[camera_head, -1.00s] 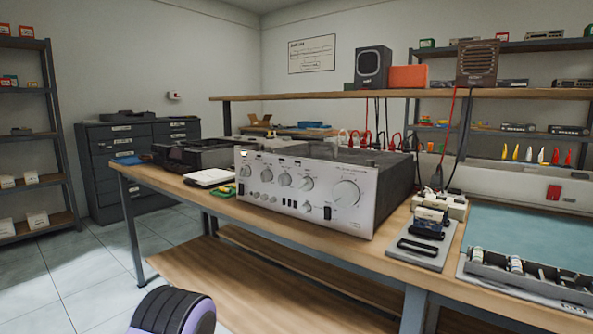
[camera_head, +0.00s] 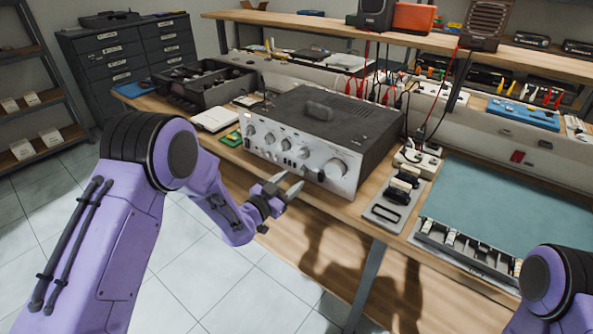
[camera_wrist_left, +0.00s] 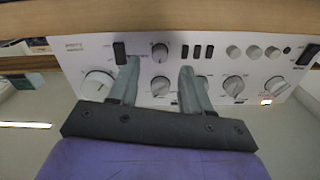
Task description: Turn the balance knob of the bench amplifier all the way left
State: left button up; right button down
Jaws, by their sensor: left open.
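The bench amplifier (camera_head: 345,125) stands on the wooden bench, silver knob panel facing me. A large knob (camera_head: 335,169) is at the panel's right. My left gripper (camera_head: 288,182) is open and empty, fingers toward the lower right part of the panel. The left wrist view sees the panel upside down, with the large knob (camera_wrist_left: 97,85) at left. A small dark-faced knob (camera_wrist_left: 160,52) appears between the fingertips there; contact cannot be told. Other knobs (camera_wrist_left: 233,86) sit to the right. The labels are too small to read, so I cannot tell which is the balance knob. My right gripper is out of view.
A notepad (camera_head: 214,119) and a green circuit board (camera_head: 232,138) lie left of the amplifier. A grey stand (camera_head: 383,213) and a parts tray (camera_head: 465,254) are to its right. A raised shelf (camera_head: 380,38) runs behind. The floor in front is open.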

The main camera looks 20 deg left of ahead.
aim_at(301, 172)
pick_arm(q)
jog(key=shift+x, duration=1.9)
grip_shut()
jog(key=shift+n, duration=0.3)
